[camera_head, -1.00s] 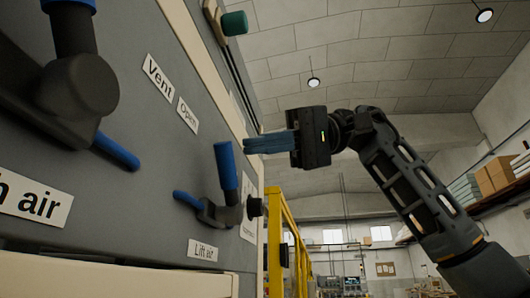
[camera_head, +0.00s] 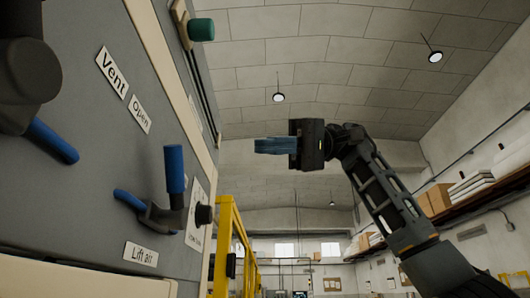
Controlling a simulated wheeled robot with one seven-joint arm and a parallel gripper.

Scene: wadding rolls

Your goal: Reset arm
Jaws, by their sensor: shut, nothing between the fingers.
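My gripper (camera_head: 268,145) is raised in the middle of the head view, with its blue fingers pointing left. The fingers are together and nothing shows between them. My dark arm (camera_head: 385,195) comes up from the lower right. The fingers are apart from the grey machine panel (camera_head: 90,160) on the left, with a visible gap between them in the picture.
The panel carries a blue-handled lever (camera_head: 175,180) above a "Lift air" label (camera_head: 141,254), a "Vent" label (camera_head: 112,72) and a green knob (camera_head: 201,29). A yellow frame (camera_head: 223,245) stands behind. Shelves with boxes (camera_head: 438,198) line the right wall. Open space surrounds the gripper.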

